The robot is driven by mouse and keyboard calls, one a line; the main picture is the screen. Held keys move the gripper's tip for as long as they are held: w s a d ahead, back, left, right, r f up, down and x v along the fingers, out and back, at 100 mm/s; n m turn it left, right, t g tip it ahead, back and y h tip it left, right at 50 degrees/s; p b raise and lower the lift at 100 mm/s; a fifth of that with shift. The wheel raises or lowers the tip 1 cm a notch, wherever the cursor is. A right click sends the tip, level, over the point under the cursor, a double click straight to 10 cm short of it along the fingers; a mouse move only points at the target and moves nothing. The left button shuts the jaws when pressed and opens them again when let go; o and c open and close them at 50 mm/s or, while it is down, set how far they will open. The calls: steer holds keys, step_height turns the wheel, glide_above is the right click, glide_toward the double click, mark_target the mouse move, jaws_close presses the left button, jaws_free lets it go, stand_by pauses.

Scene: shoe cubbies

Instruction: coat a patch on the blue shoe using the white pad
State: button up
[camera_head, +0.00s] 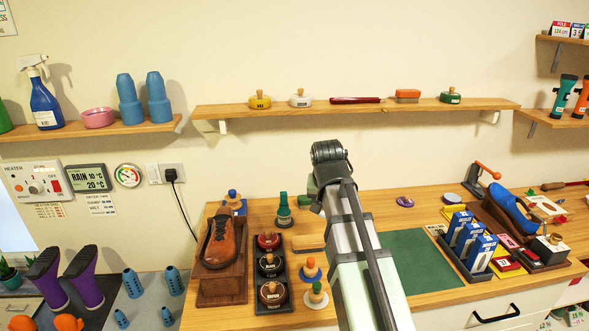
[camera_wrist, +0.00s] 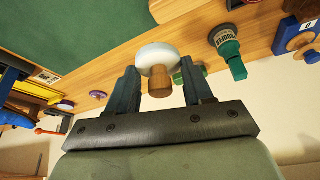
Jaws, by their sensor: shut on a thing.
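The white pad (camera_wrist: 157,54), a round white disc with a wooden knob, is between the fingers of my gripper (camera_wrist: 165,86) in the wrist view. The fingers are shut on it, and it is held up near the wooden worktop. In the head view my arm hides the pad. The blue shoe (camera_head: 514,213) lies on a dark wooden stand at the right of the worktop, well to the right of my arm. Part of a blue thing, likely the shoe, shows at the left edge of the wrist view (camera_wrist: 14,118).
Blue boxes (camera_head: 468,238) stand in a tray left of the shoe, with an orange-handled tool (camera_head: 487,170) behind it. A green mat (camera_head: 408,262) gives free room beside my arm. A brown shoe (camera_head: 219,242) and round tins (camera_head: 270,265) stand on the left.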

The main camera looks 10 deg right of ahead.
steer(key=w+d+r, duration=0.1)
steer(key=w+d, duration=0.4)
steer(key=d, duration=0.3)
steer(key=w+d+r, duration=0.1)
steer(key=w+d, duration=0.3)
steer(key=d, duration=0.3)
glide_above(499, 187)
steer(key=d, duration=0.3)
steer(key=shift+f, duration=1.75)
steer(key=shift+a+f, duration=0.75)
steer(key=shift+f, duration=0.05)
steer(key=shift+a+r, duration=0.1)
steer(key=shift+a, duration=2)
steer(key=d, duration=0.2)
steer(key=shift+w+d, duration=0.1)
steer(key=shift+d, duration=0.3)
steer(key=shift+d+f, duration=0.15)
steer(key=shift+d, duration=0.6)
steer(key=shift+d+f, duration=0.15)
steer(key=shift+d, duration=0.6)
step_height(499, 187, up, 8)
steer(key=shift+r, duration=0.25)
